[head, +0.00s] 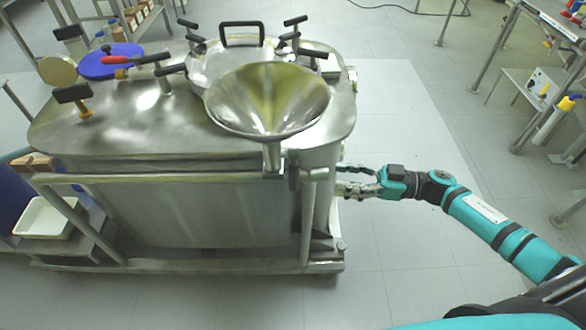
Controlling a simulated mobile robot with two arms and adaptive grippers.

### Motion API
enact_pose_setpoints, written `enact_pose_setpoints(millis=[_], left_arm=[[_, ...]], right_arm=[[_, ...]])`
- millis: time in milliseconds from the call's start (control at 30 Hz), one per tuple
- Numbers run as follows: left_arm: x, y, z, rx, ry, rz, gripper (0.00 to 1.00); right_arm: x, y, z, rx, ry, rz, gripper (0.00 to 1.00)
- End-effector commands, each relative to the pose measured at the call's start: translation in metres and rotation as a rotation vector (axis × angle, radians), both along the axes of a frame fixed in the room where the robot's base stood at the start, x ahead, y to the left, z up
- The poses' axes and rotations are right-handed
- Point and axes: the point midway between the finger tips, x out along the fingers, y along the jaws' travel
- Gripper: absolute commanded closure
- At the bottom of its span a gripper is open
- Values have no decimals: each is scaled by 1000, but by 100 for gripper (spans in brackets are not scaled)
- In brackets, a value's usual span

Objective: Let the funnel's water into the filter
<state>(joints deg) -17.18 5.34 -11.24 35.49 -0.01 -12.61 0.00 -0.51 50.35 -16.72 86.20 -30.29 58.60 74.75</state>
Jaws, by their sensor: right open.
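The metal funnel (268,98) stands at the front right of the steel filter vessel (180,128), its wide mouth facing up. Its stem (271,155) runs down near the vessel's front right edge. I cannot make out a water level in the funnel, and any valve on its stem is not clear from here. My right gripper (350,181) is open beside the vessel's right side, below the funnel's rim and to the right of its stem. Its fingers point left, and I cannot tell if they touch anything. My left gripper is not in view.
A round lid with a black handle (240,38), several black-handled clamps and a blue disc (110,60) are on the vessel's top. A white tray (50,217) sits at the lower left. A bench (545,25) stands far right.

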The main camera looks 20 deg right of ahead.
Motion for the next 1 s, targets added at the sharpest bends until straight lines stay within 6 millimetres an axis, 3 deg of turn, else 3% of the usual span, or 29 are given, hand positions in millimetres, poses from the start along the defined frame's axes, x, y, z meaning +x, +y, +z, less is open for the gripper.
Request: enact_pose_setpoints(millis=[300, 500, 700, 1000], left_arm=[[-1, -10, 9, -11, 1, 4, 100], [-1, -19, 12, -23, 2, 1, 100], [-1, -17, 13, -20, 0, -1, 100], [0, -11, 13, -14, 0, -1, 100]], right_arm=[[31, 65, 3, 3, -5, 0, 53], [45, 94, 1, 2, -2, -3, 53], [51, 108, 0, 1, 0, -2, 53], [52, 110, 0, -1, -1, -3, 53]])
